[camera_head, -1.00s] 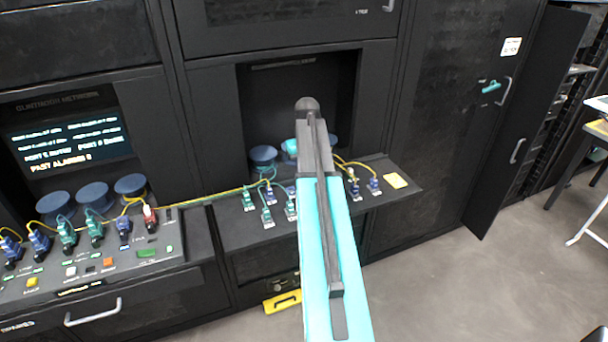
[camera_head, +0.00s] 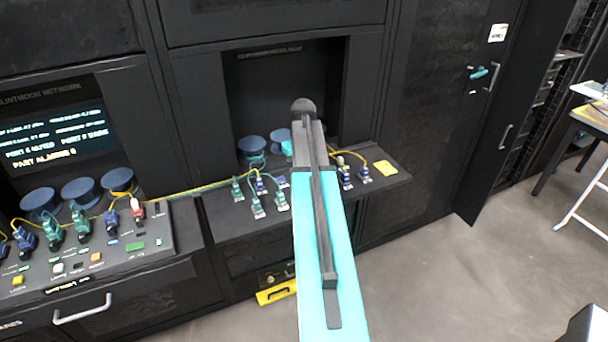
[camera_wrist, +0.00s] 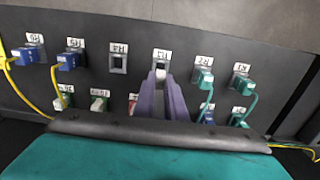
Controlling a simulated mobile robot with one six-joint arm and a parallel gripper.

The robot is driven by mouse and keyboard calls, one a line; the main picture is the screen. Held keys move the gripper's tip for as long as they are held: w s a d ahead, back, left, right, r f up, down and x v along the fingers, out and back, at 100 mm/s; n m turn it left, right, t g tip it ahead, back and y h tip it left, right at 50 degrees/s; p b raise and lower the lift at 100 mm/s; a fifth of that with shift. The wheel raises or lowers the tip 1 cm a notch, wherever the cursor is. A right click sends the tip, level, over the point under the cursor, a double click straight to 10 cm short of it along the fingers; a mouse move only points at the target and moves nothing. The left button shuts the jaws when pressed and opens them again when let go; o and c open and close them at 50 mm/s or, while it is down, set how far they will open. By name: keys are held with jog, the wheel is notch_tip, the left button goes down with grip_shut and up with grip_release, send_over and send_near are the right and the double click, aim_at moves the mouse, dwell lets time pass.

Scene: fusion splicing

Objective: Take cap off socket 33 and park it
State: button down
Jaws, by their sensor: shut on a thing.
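My gripper (camera_wrist: 161,92) shows in the wrist view as two purple fingers close together, in front of a socket in the upper row. Its label (camera_wrist: 162,56) is upside down and too blurred to read surely. A small pale cap (camera_wrist: 160,75) shows between the fingertips; whether it is still in the socket I cannot tell. An open, empty socket (camera_wrist: 118,63) is to its left. In the head view my arm hides the gripper and the cap.
Blue plugs (camera_wrist: 68,61) and green plugs (camera_wrist: 203,80) with yellow and green cables sit close on both sides. A lower row of plugs lies behind the fingers. In the head view, a yellow pad (camera_head: 386,171) lies on the shelf's right end, beside bare shelf.

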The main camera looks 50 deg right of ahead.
jog(key=shift+f+b, duration=0.45)
jog(key=shift+f, duration=1)
jog(key=shift+f, duration=0.55)
dwell(1.9)
jog(key=c, duration=1.7)
grip_release()
jog(key=shift+r, duration=0.1)
notch_tip(320, 180, up, 14)
jog(key=p, duration=0.7)
jog(key=shift+f+p, duration=0.2)
jog(key=shift+p, duration=0.1)
